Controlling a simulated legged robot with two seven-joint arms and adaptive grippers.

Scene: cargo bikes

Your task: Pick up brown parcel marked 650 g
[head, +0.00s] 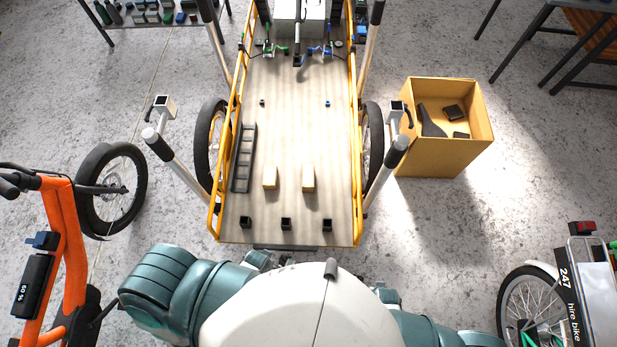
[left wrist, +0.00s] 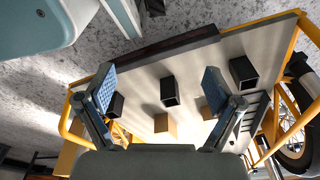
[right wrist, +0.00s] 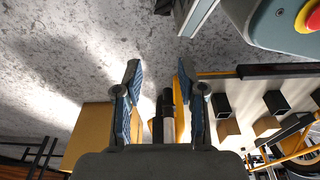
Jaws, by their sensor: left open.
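Two small brown parcels lie side by side on the cargo bike's flat bed (head: 290,120) in the head view, a left one (head: 270,177) and a right one (head: 308,179). No 650 g marking is readable on either. The left wrist view also shows two brown parcels (left wrist: 165,124), beyond black square sockets. My left gripper (left wrist: 158,88) is open and empty, its fingers spread, apart from the parcels. My right gripper (right wrist: 160,76) is open and empty, pointing over floor beside the bed, with the parcels (right wrist: 265,126) off to its right. My head view hides both grippers behind my body.
Black square sockets (head: 286,224) line the bed's near edge. A black rack (head: 243,158) lies at its left, and yellow rails (head: 356,130) run along both sides. A cardboard box (head: 430,150) with dark items stands right. An orange bike (head: 62,240) stands left.

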